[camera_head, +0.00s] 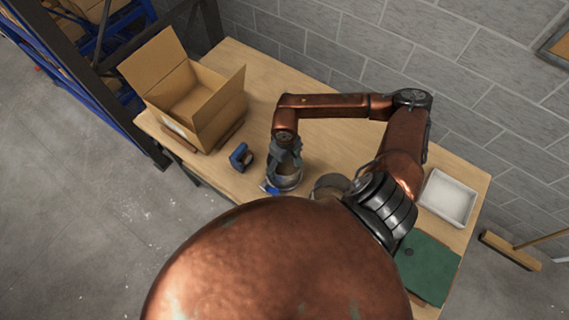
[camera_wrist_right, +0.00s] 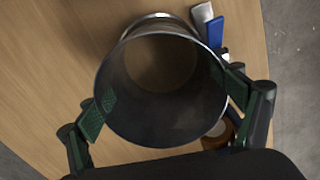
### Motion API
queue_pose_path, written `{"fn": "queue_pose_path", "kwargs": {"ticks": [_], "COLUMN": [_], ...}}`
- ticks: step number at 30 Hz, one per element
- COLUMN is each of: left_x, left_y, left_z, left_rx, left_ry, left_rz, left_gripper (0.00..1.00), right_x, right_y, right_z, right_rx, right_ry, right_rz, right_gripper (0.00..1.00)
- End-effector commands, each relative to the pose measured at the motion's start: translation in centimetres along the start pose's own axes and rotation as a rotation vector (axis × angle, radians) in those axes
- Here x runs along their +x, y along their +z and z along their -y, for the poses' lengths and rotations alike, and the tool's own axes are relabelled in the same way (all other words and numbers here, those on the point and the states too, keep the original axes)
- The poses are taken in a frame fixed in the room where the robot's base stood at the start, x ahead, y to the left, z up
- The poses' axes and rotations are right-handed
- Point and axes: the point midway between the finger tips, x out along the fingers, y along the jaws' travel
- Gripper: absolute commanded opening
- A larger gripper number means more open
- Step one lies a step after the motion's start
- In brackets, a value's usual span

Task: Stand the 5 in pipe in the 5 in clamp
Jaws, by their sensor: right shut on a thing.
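My right gripper (camera_head: 286,160) points down over the front middle of the table and is shut on a grey metal pipe. In the right wrist view the pipe (camera_wrist_right: 160,115) stands between the two green-padded fingers, and I look down through its open bore onto wood. The pipe (camera_head: 286,180) looks upright, low over the table. A bright metal rim (camera_wrist_right: 158,17) shows at its far end; I cannot tell whether this is the pipe's edge or a clamp ring. A blue and pale piece (camera_wrist_right: 215,33) lies close beside it, possibly a clamp handle. My left gripper is out of view.
A blue tool (camera_head: 240,156) lies left of the pipe. An open cardboard box (camera_head: 200,125) stands at the table's left end. A grey cylinder (camera_head: 328,186) is right of the pipe, partly hidden. A white tray (camera_head: 447,199) and green mat (camera_head: 428,268) lie at right.

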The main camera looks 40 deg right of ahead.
Motion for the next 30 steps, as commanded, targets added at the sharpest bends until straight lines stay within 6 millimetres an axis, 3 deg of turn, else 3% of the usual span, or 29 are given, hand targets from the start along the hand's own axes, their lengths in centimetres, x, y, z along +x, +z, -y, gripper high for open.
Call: {"fn": "queue_pose_path", "kwargs": {"ticks": [14,15,20,30], "left_x": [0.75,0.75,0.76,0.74], "left_y": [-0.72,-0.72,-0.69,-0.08], "left_z": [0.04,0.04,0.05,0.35], "left_rx": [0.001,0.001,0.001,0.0], "left_ry": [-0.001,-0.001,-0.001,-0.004], "left_rz": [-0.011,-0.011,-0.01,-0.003], "left_gripper": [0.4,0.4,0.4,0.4], "right_x": [0.53,0.53,0.55,0.3], "right_y": [-0.04,-0.04,-0.04,-0.04], "right_z": [0.03,0.02,0.02,0.0], "right_rx": [0.0,0.0,0.0,0.0], "right_ry": [-0.001,-0.001,-0.001,0.0], "right_rz": [-0.001,-0.001,-0.001,-0.001], "right_gripper": [0.58,0.9,1.0,1.0]}}
